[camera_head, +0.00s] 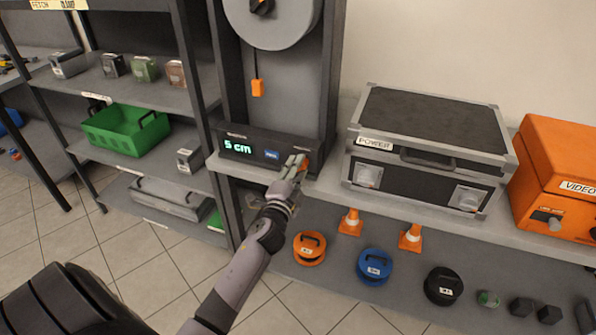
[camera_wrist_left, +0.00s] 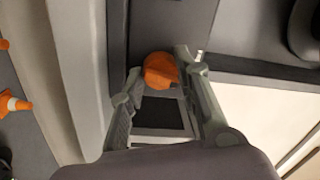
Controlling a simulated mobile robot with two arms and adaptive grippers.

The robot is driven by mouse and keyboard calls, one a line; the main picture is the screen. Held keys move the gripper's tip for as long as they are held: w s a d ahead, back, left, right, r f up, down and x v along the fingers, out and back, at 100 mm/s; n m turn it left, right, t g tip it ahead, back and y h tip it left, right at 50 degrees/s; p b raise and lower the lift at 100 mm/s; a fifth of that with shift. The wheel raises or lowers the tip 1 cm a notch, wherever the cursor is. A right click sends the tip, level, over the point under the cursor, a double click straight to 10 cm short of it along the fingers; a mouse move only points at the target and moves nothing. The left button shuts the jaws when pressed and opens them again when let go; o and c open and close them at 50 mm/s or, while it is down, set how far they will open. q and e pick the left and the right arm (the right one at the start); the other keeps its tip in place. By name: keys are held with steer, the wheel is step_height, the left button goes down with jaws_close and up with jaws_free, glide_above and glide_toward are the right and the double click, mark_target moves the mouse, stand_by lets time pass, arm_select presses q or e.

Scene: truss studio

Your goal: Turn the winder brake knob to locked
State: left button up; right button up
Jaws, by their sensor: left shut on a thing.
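The winder is a dark grey front unit (camera_head: 258,148) on the shelf, with a lit display (camera_head: 238,147) reading "5 cm" and a small blue button or screen. An orange knob (camera_head: 306,163) is at its right end; in the left wrist view the knob (camera_wrist_left: 160,70) shows round with a ridge. My left gripper (camera_head: 296,163) reaches in from the front, its fingers on both sides of the knob and shut on it. The fingers partly cover the knob in the head view. I cannot read any lock marking. My right gripper is not in view.
A grey wheel (camera_head: 272,22) and an orange hanging pendant (camera_head: 257,88) are above the unit. A black POWER case (camera_head: 435,115) stands close to the right, an orange VIDEO case (camera_head: 560,170) beyond it. Orange cones (camera_head: 351,222) and coloured reels (camera_head: 375,266) are on the lower shelf.

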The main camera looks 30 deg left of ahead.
arm_select(q)
steer(key=m, duration=0.4)
steer(key=shift+m+h, duration=0.3)
steer(key=shift+m+t, duration=0.3)
steer(key=shift+m, duration=0.8)
steer(key=o, duration=1.2)
steer(key=shift+c, duration=0.2)
